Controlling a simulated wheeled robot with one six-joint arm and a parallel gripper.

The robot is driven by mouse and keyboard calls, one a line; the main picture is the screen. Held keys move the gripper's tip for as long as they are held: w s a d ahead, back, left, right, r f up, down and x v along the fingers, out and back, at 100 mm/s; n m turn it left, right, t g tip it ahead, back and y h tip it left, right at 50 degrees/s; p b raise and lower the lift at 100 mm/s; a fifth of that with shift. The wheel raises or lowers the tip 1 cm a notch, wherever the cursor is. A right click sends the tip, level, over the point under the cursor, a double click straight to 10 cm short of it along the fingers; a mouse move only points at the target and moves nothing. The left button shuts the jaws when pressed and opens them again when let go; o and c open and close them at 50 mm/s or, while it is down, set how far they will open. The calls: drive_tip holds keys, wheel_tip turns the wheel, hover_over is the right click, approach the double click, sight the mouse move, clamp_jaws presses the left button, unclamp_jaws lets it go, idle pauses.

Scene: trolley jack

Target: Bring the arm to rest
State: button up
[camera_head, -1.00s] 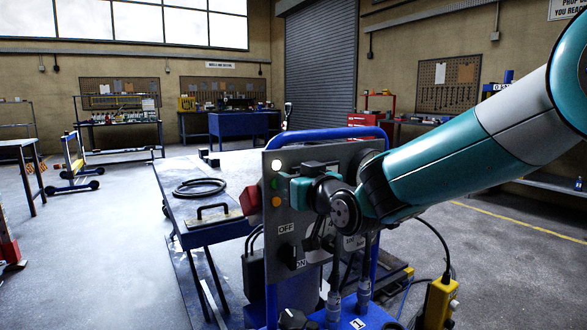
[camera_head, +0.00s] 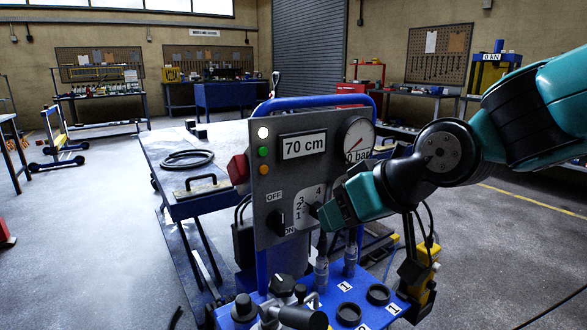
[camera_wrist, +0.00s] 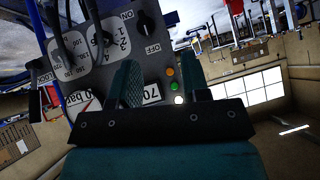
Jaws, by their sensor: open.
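My gripper (camera_head: 326,208) is at the end of the teal arm, at the right side of the grey control panel (camera_head: 268,182). In the wrist view its two fingers (camera_wrist: 162,72) stand apart with nothing between them, and the panel (camera_wrist: 152,60) is before and beside them. In the head view the fingers are near the numbered selector dial, partly covering it; I cannot tell whether they touch it. The panel's display (camera_head: 303,145) reads 70 cm. A round bar gauge (camera_head: 355,138) is partly hidden behind my arm. The black ON/OFF switch (camera_head: 279,222) also shows in the wrist view (camera_wrist: 146,24).
A blue tube frame (camera_head: 318,101) rims the panel. Below is a blue deck (camera_head: 355,296) with numbered sockets and cable plugs. A table (camera_head: 150,160) with a coiled hose (camera_head: 188,160) stands behind left. Open floor lies left and right.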

drive_tip(key=s+d+f+g+h, duration=0.1)
drive_tip(key=s+d+f+g, duration=0.2)
drive_tip(key=s, duration=0.7)
drive_tip(key=s+d+f+g+h, duration=0.15)
drive_tip(key=s+d+g, duration=0.3)
drive_tip(key=s, duration=0.55)
wheel_tip(320, 180, up, 19)
drive_tip(key=t+p, duration=0.1)
drive_tip(key=p, duration=1.8)
drive_tip(key=shift+w, duration=0.45)
